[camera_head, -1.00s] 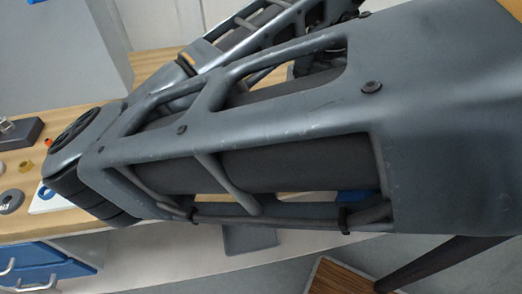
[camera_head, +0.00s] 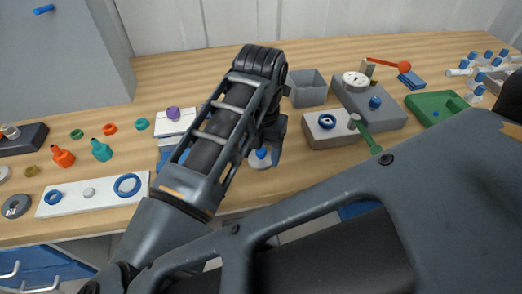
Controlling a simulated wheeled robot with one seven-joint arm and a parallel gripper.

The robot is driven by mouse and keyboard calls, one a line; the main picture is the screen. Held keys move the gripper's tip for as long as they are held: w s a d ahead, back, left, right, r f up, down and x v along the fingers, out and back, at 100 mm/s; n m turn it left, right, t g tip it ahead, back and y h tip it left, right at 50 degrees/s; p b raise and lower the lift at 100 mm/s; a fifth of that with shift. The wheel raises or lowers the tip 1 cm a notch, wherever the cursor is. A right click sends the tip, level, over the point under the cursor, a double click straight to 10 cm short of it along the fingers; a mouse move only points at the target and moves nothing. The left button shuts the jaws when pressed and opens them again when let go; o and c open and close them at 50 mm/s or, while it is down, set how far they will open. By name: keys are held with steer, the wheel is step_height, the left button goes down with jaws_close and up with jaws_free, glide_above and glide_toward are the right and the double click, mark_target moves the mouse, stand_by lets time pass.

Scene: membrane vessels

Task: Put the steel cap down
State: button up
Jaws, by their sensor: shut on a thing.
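My gripper (camera_head: 274,146) is partly hidden by my own arm, over the front middle of the wooden bench. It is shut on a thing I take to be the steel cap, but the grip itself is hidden. A pale round disc with a blue middle (camera_head: 262,155) shows right at the fingers. I cannot tell whether this disc is the steel cap or a separate piece under it.
A white tray (camera_head: 110,201) with blue rings lies at the left. A grey block with a blue ring (camera_head: 335,132), an open grey bin (camera_head: 307,90) and a gauge block (camera_head: 370,108) stand right of the gripper. A green tray (camera_head: 437,104) is farther right.

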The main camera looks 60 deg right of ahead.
steer(key=shift+f, duration=0.5)
steer(key=shift+f, duration=0.2)
steer(key=o, duration=1.2)
steer(key=shift+r, duration=0.1)
steer(key=shift+r, duration=0.1)
step_height(320, 180, up, 12)
steer(key=shift+r+b, duration=0.1)
steer(key=shift+b, duration=0.3)
